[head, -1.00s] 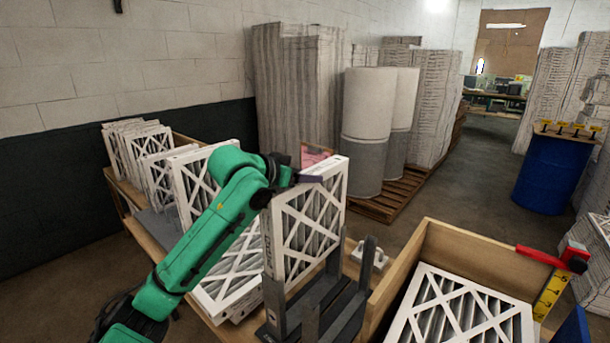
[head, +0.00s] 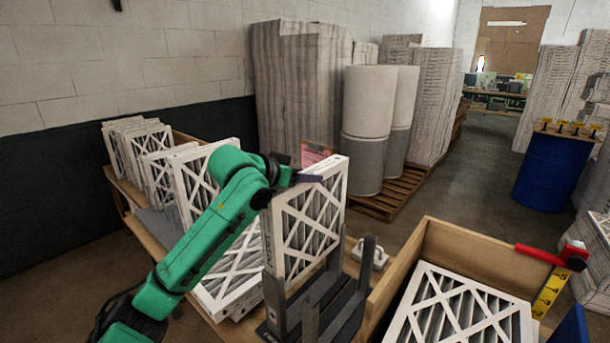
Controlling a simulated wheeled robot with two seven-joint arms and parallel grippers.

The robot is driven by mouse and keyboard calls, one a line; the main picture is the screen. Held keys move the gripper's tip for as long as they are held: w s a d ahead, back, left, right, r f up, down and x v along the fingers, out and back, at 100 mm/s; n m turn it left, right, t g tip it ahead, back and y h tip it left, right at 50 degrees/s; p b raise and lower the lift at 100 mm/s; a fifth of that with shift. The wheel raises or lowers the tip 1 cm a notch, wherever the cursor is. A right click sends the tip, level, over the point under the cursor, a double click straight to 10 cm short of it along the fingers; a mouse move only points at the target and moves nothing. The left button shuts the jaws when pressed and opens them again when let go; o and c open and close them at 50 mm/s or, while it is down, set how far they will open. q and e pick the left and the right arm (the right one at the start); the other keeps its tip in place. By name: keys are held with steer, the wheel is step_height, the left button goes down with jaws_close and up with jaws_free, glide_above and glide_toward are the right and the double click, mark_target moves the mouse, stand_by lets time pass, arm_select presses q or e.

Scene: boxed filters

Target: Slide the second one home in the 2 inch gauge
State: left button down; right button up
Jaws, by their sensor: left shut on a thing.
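My left gripper (head: 310,178) is shut on the top edge of a white-framed pleated filter (head: 308,225). The filter is upright, in or just above the dark slotted gauge (head: 322,305), between its posts. I cannot tell how deep its lower edge sits, as the posts and frame hide it. My right gripper is not in view.
More filters (head: 135,145) stand in a rack at the left, and several lie flat (head: 230,275) beside the gauge. A wooden box (head: 460,250) at the right holds another filter (head: 465,310). A red-and-yellow tape measure (head: 550,285) hangs at its edge.

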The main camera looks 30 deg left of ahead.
arm_select(q)
steer(key=shift+f+b, duration=2.65)
steer(key=shift+f, duration=1.2)
steer(key=shift+f, duration=0.15)
steer(key=shift+f+b, duration=2.4)
steer(key=shift+f, duration=1.45)
